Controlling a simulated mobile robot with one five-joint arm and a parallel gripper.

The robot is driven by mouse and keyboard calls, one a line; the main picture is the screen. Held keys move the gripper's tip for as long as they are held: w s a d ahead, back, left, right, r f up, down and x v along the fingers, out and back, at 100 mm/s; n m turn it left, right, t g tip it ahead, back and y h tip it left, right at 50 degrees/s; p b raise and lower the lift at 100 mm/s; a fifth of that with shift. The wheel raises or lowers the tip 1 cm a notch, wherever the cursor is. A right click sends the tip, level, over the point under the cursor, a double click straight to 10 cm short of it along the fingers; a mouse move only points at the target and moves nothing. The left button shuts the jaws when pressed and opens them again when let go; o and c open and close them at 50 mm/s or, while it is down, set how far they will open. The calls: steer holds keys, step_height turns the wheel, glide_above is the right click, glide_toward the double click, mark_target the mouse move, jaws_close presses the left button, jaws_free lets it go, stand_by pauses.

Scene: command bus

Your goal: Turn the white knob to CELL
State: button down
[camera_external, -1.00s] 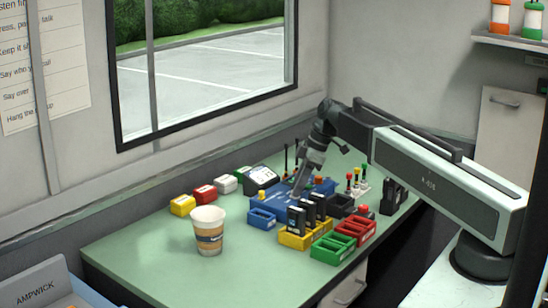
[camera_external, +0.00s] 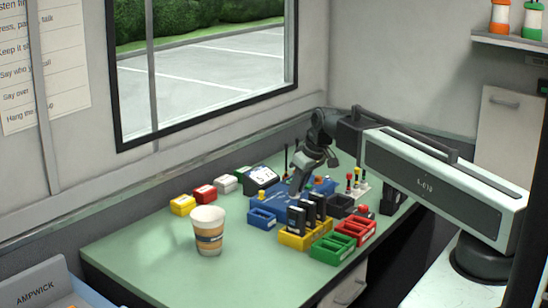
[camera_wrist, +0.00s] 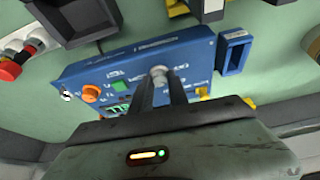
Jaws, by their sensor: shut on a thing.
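The white knob (camera_wrist: 160,73) sits on the blue panel (camera_wrist: 115,58) in the wrist view. My gripper (camera_wrist: 160,84) has its two dark fingers on either side of the knob and is shut on it. The knob's pointer and the CELL mark cannot be read. In the external view my gripper (camera_external: 296,190) reaches down onto the blue panel (camera_external: 268,195), and the knob is hidden there.
A paper cup (camera_external: 208,232) stands at the table's front left. Yellow (camera_external: 293,240), red (camera_external: 357,231) and green (camera_external: 332,250) trays lie right of the panel, some holding dark handsets.

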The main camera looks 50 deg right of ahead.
steer(key=shift+a+m+h, duration=0.15)
steer(key=shift+m+h, duration=0.25)
steer(key=shift+m, duration=0.7)
steer(key=c, duration=1.3)
jaws_free()
steer(key=shift+r, duration=0.1)
steer(key=p+v, duration=0.7)
steer(key=shift+s+r, duration=0.1)
steer(key=shift+r, duration=0.2)
